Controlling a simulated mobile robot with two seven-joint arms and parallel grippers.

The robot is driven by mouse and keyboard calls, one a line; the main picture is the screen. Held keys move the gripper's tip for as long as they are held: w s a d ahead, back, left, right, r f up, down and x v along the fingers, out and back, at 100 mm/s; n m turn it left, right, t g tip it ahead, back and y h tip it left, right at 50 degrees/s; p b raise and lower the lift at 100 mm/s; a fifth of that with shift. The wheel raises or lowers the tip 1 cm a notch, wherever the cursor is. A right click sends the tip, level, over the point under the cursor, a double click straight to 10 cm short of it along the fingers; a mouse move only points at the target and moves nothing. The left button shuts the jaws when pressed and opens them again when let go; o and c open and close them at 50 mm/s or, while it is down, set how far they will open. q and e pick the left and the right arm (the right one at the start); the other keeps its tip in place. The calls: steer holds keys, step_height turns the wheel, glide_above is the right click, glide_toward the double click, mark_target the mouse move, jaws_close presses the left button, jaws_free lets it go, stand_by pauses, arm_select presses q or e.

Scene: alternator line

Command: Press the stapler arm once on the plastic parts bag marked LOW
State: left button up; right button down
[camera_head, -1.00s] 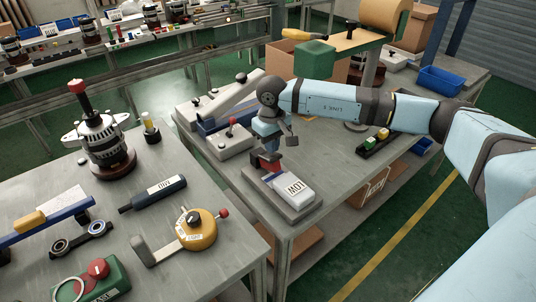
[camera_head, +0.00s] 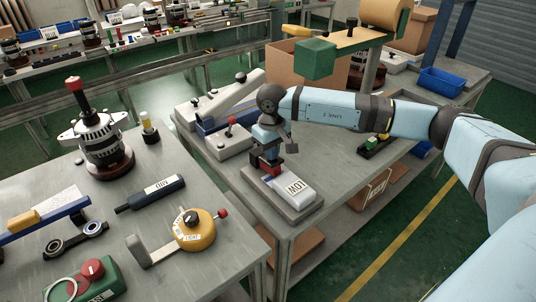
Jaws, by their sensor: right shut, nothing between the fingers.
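The white plastic parts bag (camera_head: 292,187) marked LOW lies on a grey base plate (camera_head: 293,208) near the front edge of the middle bench. My right gripper (camera_head: 266,166) points down over the bag's far left end, shut and empty. A red part shows at its tip; I cannot tell whether it touches the bag or plate. Behind it is a grey device with a long sloping arm (camera_head: 237,92) and black knobs, beside a blue bar (camera_head: 207,126). I cannot tell for sure which part is the stapler arm. My left gripper is not in view.
The left bench holds an alternator (camera_head: 100,143), a black tool (camera_head: 152,194) marked MID and a yellow round device (camera_head: 193,232). A green block (camera_head: 320,59) on a wooden board overhangs a cardboard box (camera_head: 290,68). A blue bin (camera_head: 441,82) stands far right.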

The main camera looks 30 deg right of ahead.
steer(key=shift+f+b, duration=0.3)
steer(key=shift+f, duration=0.25)
steer(key=shift+r, duration=0.1)
steer(key=shift+w+r+p, duration=0.1)
steer(key=shift+r+p, duration=0.4)
steer(key=shift+r, duration=0.3)
steer(key=shift+r+p, duration=1.25)
steer(key=shift+r, duration=1.95)
